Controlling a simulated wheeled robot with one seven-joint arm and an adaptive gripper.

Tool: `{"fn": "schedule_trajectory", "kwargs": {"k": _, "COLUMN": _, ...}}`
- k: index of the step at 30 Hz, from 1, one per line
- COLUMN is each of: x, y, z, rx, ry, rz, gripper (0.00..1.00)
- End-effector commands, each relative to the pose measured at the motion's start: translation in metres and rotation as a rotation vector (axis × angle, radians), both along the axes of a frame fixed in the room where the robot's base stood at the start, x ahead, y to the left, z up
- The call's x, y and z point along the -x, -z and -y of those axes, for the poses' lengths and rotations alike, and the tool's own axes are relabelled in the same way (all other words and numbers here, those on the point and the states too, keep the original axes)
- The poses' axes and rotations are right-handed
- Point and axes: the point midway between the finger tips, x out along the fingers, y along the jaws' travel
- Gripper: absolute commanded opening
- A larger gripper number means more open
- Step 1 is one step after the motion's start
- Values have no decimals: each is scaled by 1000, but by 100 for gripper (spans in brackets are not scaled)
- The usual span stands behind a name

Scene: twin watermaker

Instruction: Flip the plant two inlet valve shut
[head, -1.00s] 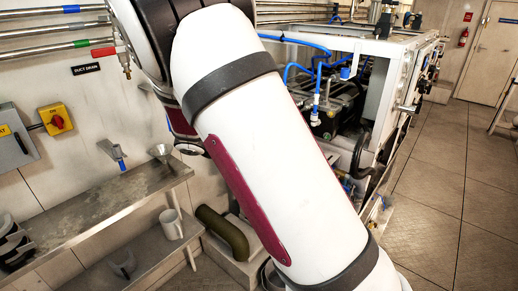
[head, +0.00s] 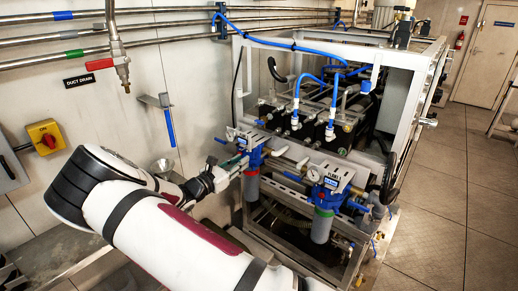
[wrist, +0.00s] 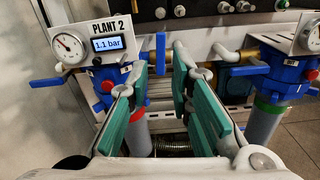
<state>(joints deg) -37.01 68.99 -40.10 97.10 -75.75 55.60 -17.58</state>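The plant two unit has a white panel marked PLANT 2 (wrist: 110,40), a round gauge and a 1.1 bar display. Its blue filter head (head: 252,150) carries a red ring below. A blue lever (wrist: 47,82) points left on its left side. Another blue lever (wrist: 161,53) stands upright on its right, seen beyond the gap between my fingers. I cannot read which lever is the inlet. My gripper (wrist: 160,78) is open and empty, with teal pads, in front of the unit. In the head view my gripper (head: 238,165) is beside the filter head, partly overlapping it.
A second blue filter unit (head: 325,190) with a green ring stands to the right; its blue lever (wrist: 245,70) points left. A white frame (head: 375,75) with hoses is behind. A wall shelf (head: 45,240) is at left. Open floor (head: 430,210) lies at right.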

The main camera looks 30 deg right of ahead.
Motion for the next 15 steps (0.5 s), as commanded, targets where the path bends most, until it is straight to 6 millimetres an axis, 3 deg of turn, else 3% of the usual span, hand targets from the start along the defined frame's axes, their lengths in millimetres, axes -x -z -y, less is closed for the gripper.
{"fn": "schedule_trajectory", "kwargs": {"k": 9, "x": -20, "y": 0, "z": 61, "rx": -1, "ry": 4, "rz": 1, "gripper": 20}}
{"fn": "schedule_trajectory", "kwargs": {"k": 15, "x": -31, "y": 0, "z": 90, "rx": -1, "ry": 4, "rz": 2, "gripper": 20}}
